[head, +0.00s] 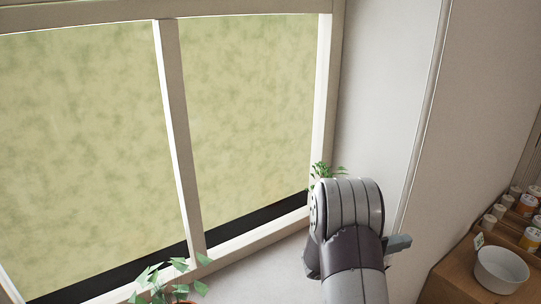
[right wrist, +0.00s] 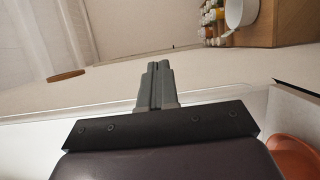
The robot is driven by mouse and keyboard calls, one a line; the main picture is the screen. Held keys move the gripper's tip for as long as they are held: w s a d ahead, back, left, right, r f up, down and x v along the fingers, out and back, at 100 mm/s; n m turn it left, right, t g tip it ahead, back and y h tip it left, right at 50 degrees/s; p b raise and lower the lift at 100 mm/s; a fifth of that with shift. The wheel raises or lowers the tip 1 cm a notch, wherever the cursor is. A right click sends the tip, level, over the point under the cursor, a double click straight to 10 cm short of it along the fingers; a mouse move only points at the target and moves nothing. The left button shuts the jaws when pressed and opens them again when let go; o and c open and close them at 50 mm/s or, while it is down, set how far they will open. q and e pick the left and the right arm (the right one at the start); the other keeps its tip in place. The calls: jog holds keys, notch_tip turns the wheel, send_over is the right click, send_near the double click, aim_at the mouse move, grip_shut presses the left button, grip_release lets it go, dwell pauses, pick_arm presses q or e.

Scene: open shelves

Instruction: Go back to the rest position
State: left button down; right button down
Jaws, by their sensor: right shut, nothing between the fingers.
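My right arm rises from the bottom of the head view, right of the middle, in front of the window corner. In that view my right gripper (head: 398,243) mostly hides behind the arm, with only a grey finger part showing at its right. In the right wrist view the right gripper (right wrist: 155,68) has its two grey fingers together, shut with nothing between them. It is clear of the things around it. My left gripper is in neither view.
A large window (head: 80,140) fills the left. A potted plant (head: 165,283) stands at the bottom, and another plant (head: 322,171) stands behind my arm. At right, a wooden shelf (head: 455,280) holds a white bowl (head: 500,268) and several small jars (head: 527,204).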

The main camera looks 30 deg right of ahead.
jog(key=w+a+f+n+t+y, duration=0.1)
jog(key=w+a+t+y, duration=0.15)
jog(key=w+t, duration=0.3)
jog(key=w+a+f+t+y, duration=0.1)
jog(key=w+a+t, duration=0.35)
jog(key=w, duration=0.25)
jog(key=w+a+f+n+t+y, duration=0.1)
jog(key=w+a+t+y, duration=0.1)
jog(key=a+y, duration=0.35)
jog(key=w+a+f+n+t+y, duration=0.1)
jog(key=w+a+t+y, duration=0.15)
jog(key=a, duration=0.65)
jog(key=s+a+f+g+y, duration=0.2)
jog(key=s+a+y, duration=0.15)
jog(key=a, duration=0.35)
jog(key=s+a+f+g+y, duration=0.1)
jog(key=s+a+g+y, duration=0.1)
jog(key=s+a, duration=0.3)
jog(key=s+a+f+g, duration=0.2)
jog(key=s+a+g, duration=0.1)
jog(key=s, duration=0.6)
jog(key=shift+a+f+g, duration=0.25)
jog(key=shift+a+g, duration=0.15)
jog(key=shift+g, duration=0.15)
